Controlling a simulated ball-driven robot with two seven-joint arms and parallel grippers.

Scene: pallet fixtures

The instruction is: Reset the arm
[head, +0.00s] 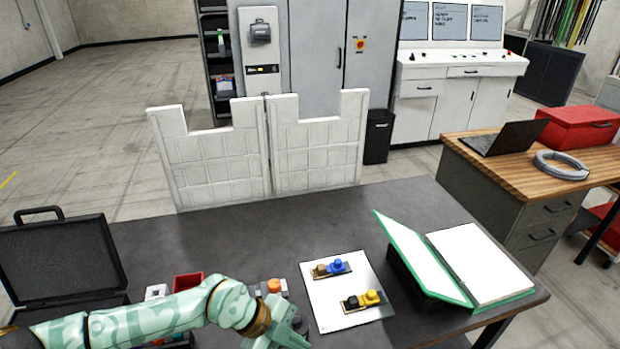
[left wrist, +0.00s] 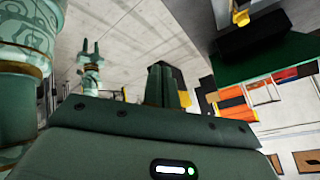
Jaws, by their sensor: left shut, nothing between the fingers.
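My left arm reaches in from the lower left of the head view over the table's front edge. Its gripper (head: 296,328) is at the bottom edge, partly cut off, near the left front corner of the white plate. In the left wrist view the left gripper's fingers (left wrist: 160,78) are together, with nothing held between them. A small pale green two-pronged end (left wrist: 90,50), which looks like my right gripper, shows farther off in that view with its prongs apart. The right arm is not in the head view.
On the dark table (head: 240,235) are a white plate (head: 330,295) with blue and yellow connectors, an open green binder (head: 470,262), a red bin (head: 188,282) and an open black case (head: 60,260). White panels (head: 315,150) stand at the back edge. The table's back middle is clear.

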